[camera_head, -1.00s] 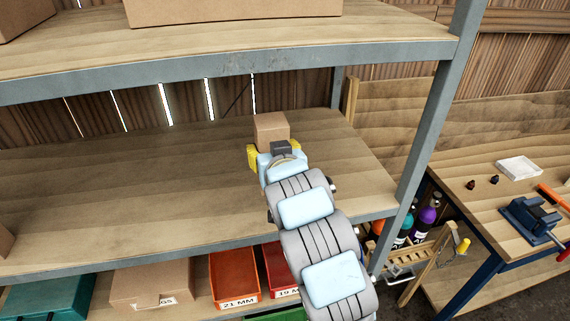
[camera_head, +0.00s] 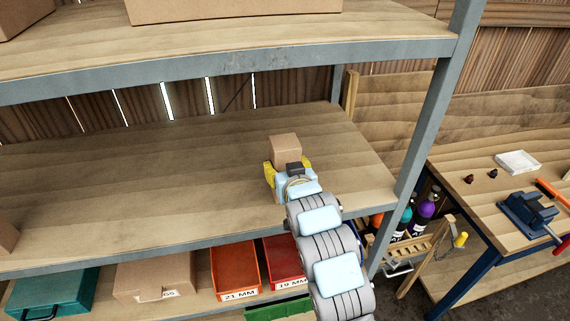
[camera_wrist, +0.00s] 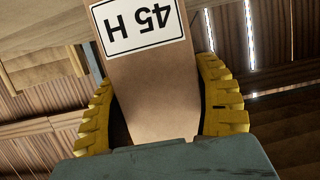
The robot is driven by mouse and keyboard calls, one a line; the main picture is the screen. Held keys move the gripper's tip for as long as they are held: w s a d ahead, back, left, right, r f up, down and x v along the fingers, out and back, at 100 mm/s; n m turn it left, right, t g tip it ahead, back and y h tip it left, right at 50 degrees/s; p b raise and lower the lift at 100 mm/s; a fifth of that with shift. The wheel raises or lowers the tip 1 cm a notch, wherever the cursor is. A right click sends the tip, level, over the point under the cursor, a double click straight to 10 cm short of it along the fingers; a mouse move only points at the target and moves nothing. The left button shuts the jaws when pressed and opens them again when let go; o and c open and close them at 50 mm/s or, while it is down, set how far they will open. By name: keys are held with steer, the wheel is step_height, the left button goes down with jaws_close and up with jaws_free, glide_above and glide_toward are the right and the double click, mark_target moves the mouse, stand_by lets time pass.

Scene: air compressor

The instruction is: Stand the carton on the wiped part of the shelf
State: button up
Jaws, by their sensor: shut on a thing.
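The carton (camera_head: 285,149) is a small plain brown box between the yellow fingers of my gripper (camera_head: 287,168), toward the right end of the middle shelf (camera_head: 150,180). In the wrist view the carton (camera_wrist: 153,95) fills the space between both yellow fingers (camera_wrist: 158,110) and carries a white label reading "45 H", upside down in the picture. My gripper is shut on it. The carton's base is hidden in the head view, so I cannot tell whether it touches the shelf. No wiped part stands out clearly on the shelf boards.
A grey upright post (camera_head: 425,140) bounds the shelf at the right. An upper shelf (camera_head: 380,35) with a large box (camera_head: 235,8) is overhead. A brown box (camera_head: 5,238) sits at the far left. The shelf's middle is clear. A workbench (camera_head: 470,205) stands at the right.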

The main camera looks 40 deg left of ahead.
steer(key=shift+f, duration=0.1)
steer(key=o, duration=1.3)
steer(key=shift+c, duration=0.2)
steer(key=p+v, duration=0.8)
steer(key=v, duration=0.4)
steer(key=shift+r+p, duration=0.25)
steer(key=shift+p, duration=0.1)
